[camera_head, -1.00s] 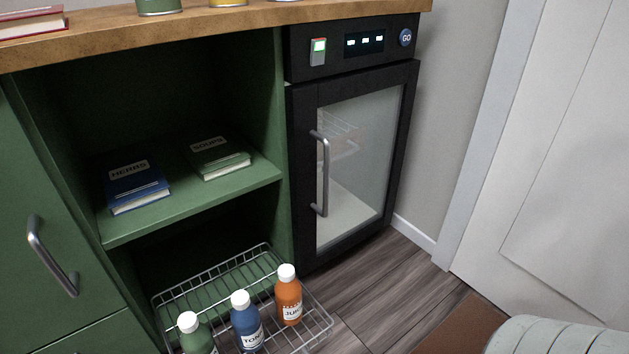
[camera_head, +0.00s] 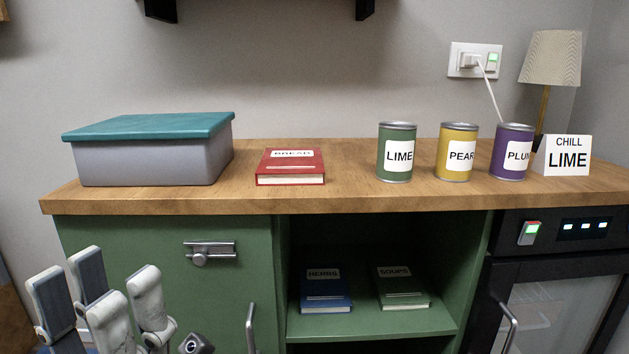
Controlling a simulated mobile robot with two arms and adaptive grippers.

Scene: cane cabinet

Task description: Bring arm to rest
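My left gripper (camera_head: 101,288) is in the lower left corner, in front of the green cabinet (camera_head: 150,255). Its pale fingers point up and stand apart, with nothing seen between them. It is below the worktop's front edge and left of the cabinet's latch (camera_head: 211,253). Its wrist is cut off by the bottom edge of the picture. My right gripper is not in view.
The wooden worktop (camera_head: 350,196) holds a teal-lidded box (camera_head: 150,160), a red book (camera_head: 290,167), the lime (camera_head: 397,152), pear (camera_head: 456,152) and plum (camera_head: 511,152) cans, a CHILL LIME sign (camera_head: 567,156) and a lamp (camera_head: 551,58). The black fridge (camera_head: 500,270) is at right.

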